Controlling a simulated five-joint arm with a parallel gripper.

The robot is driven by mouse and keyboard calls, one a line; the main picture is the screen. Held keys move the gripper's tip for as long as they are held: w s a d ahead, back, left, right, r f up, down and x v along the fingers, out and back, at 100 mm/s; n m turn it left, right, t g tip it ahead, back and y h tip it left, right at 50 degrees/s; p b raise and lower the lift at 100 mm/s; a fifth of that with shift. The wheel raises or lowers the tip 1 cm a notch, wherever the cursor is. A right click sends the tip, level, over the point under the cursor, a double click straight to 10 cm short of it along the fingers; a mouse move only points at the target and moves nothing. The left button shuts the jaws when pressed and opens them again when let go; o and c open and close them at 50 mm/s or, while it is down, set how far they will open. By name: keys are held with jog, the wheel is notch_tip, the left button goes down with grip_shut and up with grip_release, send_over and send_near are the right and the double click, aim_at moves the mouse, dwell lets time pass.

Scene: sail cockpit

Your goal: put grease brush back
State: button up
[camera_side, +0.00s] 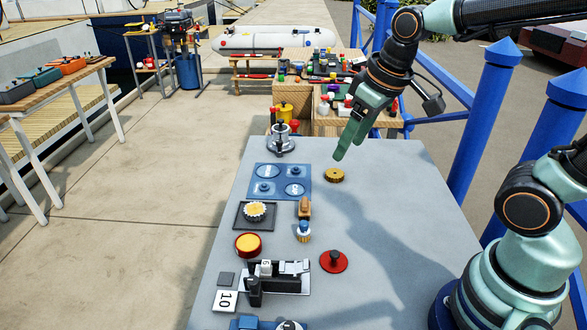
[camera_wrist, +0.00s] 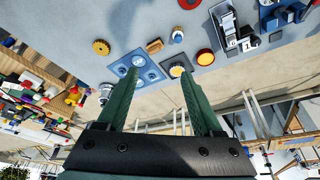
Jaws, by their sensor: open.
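A blue plate with several marked circles (camera_side: 279,182) lies further back; I cannot tell which place is the brush's. My gripper (camera_side: 345,152) is open and empty above the table's far part, behind and right of the brush. Its fingers also show in the wrist view (camera_wrist: 160,80).
A brass disc (camera_side: 334,175) and a red knobbed disc (camera_side: 333,261) stand on the right. A metal knobbed piece (camera_side: 281,141) stands behind. The table's right side is clear.

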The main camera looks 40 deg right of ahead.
jog(key=shift+s+d+r+m+t, duration=0.25)
jog(key=shift+s, duration=0.25)
jog(key=shift+s+d+r+m+t, duration=0.2)
jog(key=shift+s+d+r+t, duration=0.1)
jog(key=shift+s, duration=0.2)
jog(key=shift+s+d+r+m+t, duration=0.2)
jog(key=shift+s+d+m+t, duration=0.05)
jog(key=shift+s, duration=0.25)
